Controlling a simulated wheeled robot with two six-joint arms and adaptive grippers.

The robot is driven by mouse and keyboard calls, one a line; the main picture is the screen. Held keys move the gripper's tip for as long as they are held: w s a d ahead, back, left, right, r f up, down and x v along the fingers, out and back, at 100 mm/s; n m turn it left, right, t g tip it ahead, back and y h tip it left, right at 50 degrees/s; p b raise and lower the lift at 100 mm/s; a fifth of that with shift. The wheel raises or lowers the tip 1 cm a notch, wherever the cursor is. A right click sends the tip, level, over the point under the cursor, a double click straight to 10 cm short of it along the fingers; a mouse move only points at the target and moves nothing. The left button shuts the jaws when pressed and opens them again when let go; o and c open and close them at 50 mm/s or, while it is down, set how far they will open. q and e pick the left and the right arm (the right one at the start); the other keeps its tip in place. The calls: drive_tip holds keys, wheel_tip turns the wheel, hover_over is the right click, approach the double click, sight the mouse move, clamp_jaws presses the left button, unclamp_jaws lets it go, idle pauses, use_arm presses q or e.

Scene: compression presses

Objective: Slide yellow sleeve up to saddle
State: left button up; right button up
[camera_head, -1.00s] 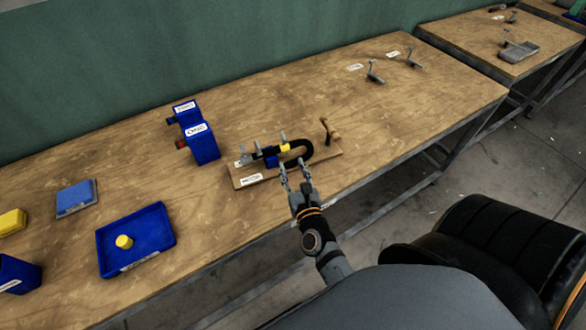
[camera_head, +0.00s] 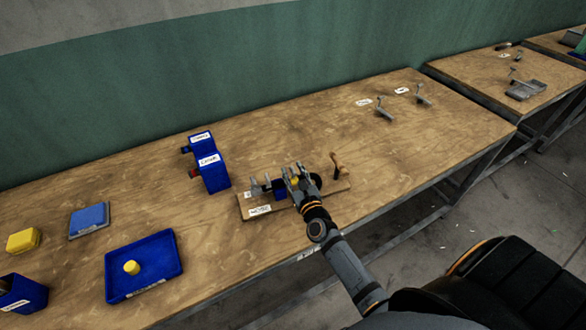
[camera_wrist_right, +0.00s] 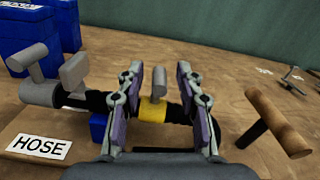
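The yellow sleeve (camera_head: 295,182) sits around a black hose over the wooden board marked HOSE (camera_head: 330,188). My right gripper (camera_head: 291,171) reaches over it from the front. In the right wrist view the yellow sleeve (camera_wrist_right: 152,112) lies between the two open fingers, with a gap on each side. A blue block (camera_wrist_right: 99,128) is under the hose, left of the sleeve; I cannot tell whether it is the saddle. A grey post (camera_wrist_right: 159,83) rises behind the sleeve. A grey fitting (camera_wrist_right: 40,92) is at the hose's left end. My left gripper is out of view.
Blue presses (camera_head: 213,175) stand behind left. A blue tray (camera_head: 165,283) with a yellow piece (camera_head: 131,268) lies further left. The table right of the board is mostly clear.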

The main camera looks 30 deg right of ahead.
drive_tip(key=shift+w, duration=0.4)
clamp_jaws()
